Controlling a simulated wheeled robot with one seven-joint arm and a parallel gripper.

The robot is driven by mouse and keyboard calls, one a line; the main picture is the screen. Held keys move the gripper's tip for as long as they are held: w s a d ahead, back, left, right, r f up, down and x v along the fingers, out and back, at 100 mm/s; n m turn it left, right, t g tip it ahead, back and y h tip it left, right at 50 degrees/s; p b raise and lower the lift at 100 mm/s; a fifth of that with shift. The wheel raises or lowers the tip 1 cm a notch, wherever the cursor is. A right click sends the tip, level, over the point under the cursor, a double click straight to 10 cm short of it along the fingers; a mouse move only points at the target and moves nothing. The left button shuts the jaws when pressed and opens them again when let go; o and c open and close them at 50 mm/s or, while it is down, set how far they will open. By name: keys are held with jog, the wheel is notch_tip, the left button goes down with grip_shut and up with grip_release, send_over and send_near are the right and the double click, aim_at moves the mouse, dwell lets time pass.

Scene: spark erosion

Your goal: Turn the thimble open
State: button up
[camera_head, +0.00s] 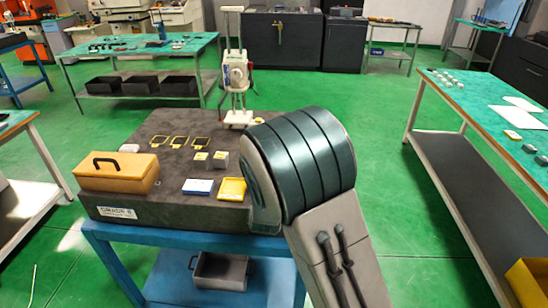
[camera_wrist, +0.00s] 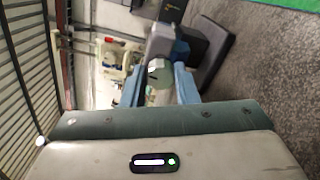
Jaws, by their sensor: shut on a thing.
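My gripper (camera_wrist: 158,88) shows in the wrist view, just beyond the pale and green hand housing, with a light-blue piece on each side. It is shut on a small rounded grey-green part, which I take to be the thimble (camera_wrist: 159,72). The picture is blurred there, so the thimble's marks and its turn angle cannot be read. In the head view my own arm covers the right front of the granite plate and hides my gripper and the thimble.
The dark granite plate (camera_head: 150,215) lies on a blue stand (camera_head: 150,245). On it are a wooden case (camera_head: 118,178), a blue-white block (camera_head: 198,187), a yellow tray (camera_head: 232,189) and small blocks. A white stand instrument (camera_head: 236,75) rises behind. A green-topped bench (camera_head: 480,105) stands right.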

jog(key=shift+n, duration=0.4)
jog(key=o, duration=1)
jog(key=shift+s, duration=0.1)
jog(key=s+b, duration=0.1)
jog(key=s, duration=1.2)
jog(key=shift+s+a, duration=0.25)
jog(key=shift+s, duration=0.1)
